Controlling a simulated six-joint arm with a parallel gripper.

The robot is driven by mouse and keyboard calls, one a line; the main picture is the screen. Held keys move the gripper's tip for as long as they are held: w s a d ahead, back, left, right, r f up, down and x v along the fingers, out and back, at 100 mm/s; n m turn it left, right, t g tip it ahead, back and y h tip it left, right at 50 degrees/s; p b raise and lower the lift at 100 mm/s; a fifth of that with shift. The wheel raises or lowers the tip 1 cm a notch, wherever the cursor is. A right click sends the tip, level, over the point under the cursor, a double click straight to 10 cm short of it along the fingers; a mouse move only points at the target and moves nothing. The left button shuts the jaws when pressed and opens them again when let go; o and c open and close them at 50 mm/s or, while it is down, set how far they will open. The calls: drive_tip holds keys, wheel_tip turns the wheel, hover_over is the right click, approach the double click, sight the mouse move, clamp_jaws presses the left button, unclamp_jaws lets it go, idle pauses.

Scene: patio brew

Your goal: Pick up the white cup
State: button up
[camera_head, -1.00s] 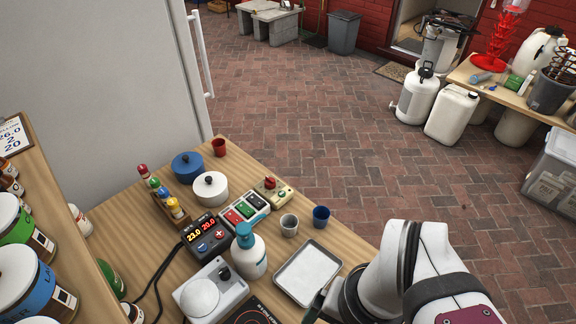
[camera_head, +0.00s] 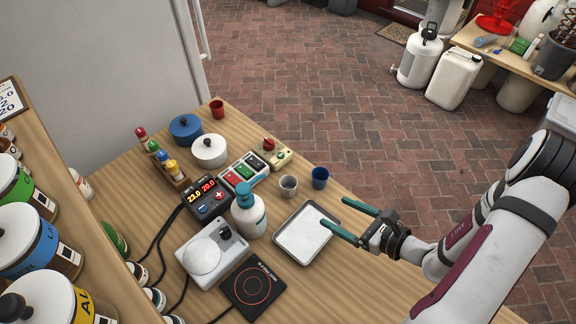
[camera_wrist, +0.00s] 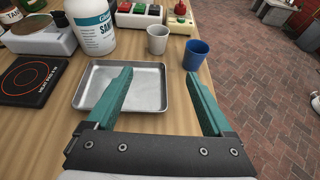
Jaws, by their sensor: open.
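The white cup (camera_head: 288,185) stands upright on the wooden table, just left of the blue cup (camera_head: 320,177) and behind the metal tray (camera_head: 281,253). In the wrist view the white cup (camera_wrist: 157,40) looks greyish-white and sits beyond the tray, with the blue cup (camera_wrist: 196,54) to its right. My gripper (camera_head: 350,220) has teal fingers spread apart and is empty. The wrist view also shows the open fingers (camera_wrist: 160,90) pointing toward the cups.
A white bottle with a blue cap (camera_head: 249,212) stands left of the tray. A button box (camera_head: 243,173) and a small box with a red knob (camera_head: 272,153) sit behind the white cup. A black hotplate (camera_head: 252,287) lies at front left. The table's right edge is near the blue cup.

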approach(294, 193)
drive_tip(key=x, duration=0.4)
drive_tip(key=shift+w+d, duration=0.15)
drive_tip(key=shift+d, duration=0.05)
drive_tip(key=x, duration=0.5)
drive_tip(key=shift+w+a+f, duration=0.1)
drive_tip(key=shift+a+f, duration=0.1)
drive_tip(key=shift+a, duration=0.25)
clamp_jaws()
